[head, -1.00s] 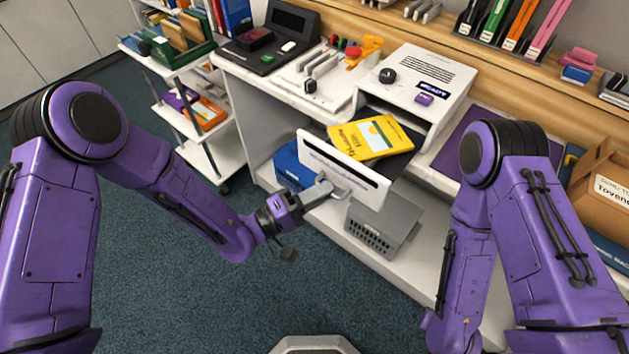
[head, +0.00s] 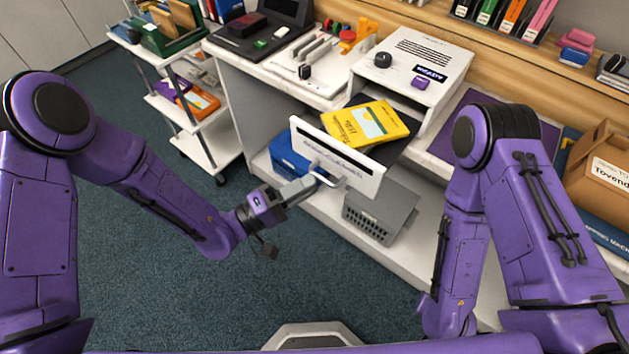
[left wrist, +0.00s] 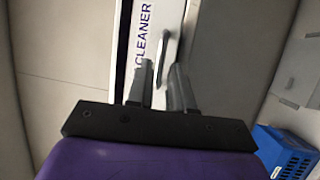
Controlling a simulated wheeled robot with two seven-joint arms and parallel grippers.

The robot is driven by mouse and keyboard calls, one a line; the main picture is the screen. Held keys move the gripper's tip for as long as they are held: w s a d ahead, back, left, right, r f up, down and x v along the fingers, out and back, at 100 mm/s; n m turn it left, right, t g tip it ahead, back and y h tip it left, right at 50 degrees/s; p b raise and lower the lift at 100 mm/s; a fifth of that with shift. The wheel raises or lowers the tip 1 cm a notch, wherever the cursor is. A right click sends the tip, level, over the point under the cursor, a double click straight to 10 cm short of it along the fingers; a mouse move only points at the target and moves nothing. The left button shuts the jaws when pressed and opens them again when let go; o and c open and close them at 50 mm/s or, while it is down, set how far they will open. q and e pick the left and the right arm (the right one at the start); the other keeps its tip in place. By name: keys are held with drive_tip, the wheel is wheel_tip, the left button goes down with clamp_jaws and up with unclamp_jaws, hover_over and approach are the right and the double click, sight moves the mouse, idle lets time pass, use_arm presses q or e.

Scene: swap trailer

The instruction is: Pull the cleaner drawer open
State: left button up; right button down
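The cleaner drawer's white front (head: 365,180) stands well out from the desk, with a dark inside behind it. In the left wrist view the front (left wrist: 146,75) carries the word CLEANER, beside a grey bar handle (left wrist: 167,48). The handle (head: 326,172) also shows in the head view. My left gripper (head: 314,181) is at the handle. In the left wrist view its fingers (left wrist: 162,78) are apart, with the handle's end seen between and beyond them; I see no clear grip. My right gripper is out of view.
A blue crate (head: 287,158) and a grey crate (head: 376,222) sit on the low shelf below. A white shelf cart (head: 207,150) stands left. The carpet (head: 150,285) in front is clear.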

use_arm(q)
drive_tip(key=b+v, duration=0.1)
drive_tip(key=v, duration=0.6)
drive_tip(key=shift+s+a, duration=0.2)
drive_tip(key=shift+a, duration=0.15)
drive_tip(key=shift+f, duration=0.1)
drive_tip(key=w+a+f+n+t+y, duration=0.1)
drive_tip(key=a+f+y, duration=0.3)
drive_tip(key=f+y, duration=0.25)
drive_tip(key=w+a+f+t+y, duration=0.1)
drive_tip(key=a+f+y, duration=0.45)
drive_tip(key=f, duration=0.25)
drive_tip(key=s+a+f+g+y, duration=0.3)
drive_tip(key=s+a+f+y, duration=0.1)
drive_tip(key=s, duration=0.5)
drive_tip(key=s+a+f+n+g+y, duration=0.1)
drive_tip(key=s+a+f+g+y, duration=0.3)
drive_tip(key=s+a, duration=0.5)
drive_tip(key=shift+s+f+y, duration=0.6)
drive_tip(key=shift+f, duration=0.35)
